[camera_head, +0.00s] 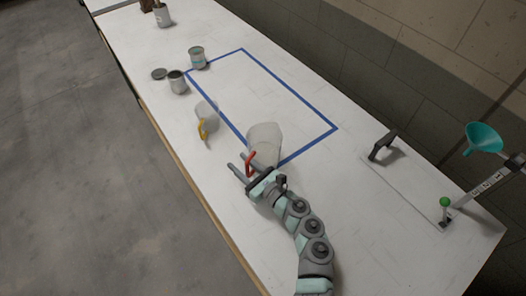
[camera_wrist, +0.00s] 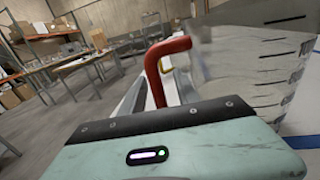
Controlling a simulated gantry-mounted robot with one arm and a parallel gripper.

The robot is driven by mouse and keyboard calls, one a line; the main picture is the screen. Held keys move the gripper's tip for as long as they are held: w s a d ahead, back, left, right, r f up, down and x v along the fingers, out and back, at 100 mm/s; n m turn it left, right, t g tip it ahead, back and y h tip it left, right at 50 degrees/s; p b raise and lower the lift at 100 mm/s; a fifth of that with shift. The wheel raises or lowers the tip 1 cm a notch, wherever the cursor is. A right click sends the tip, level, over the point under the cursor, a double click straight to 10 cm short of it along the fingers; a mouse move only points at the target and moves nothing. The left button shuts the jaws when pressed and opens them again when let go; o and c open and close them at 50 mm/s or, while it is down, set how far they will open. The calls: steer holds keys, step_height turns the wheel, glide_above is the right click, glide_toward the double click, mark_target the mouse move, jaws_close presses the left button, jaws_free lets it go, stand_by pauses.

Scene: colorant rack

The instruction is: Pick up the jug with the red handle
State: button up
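The jug with the red handle is a translucent, whitish jug (camera_head: 264,138) standing on the white table at the near edge of the blue outline. Its red handle (camera_head: 250,163) faces my gripper. My gripper (camera_head: 237,161) is at the handle, with its two fingers apart. The handle appears to lie between the fingers, but contact cannot be made out. In the wrist view the red handle (camera_wrist: 166,62) rises just beyond the gripper body, and the jug's marked wall (camera_wrist: 255,65) fills the right side.
A second clear jug with a yellow handle (camera_head: 203,128) stands to the left. Two cans (camera_head: 197,58) (camera_head: 178,84) and a dark lid (camera_head: 159,74) are farther back. A black-handled tool (camera_head: 382,146) and a teal funnel (camera_head: 483,138) on a stand are at right.

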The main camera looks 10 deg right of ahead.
jaws_close()
stand_by(1.4)
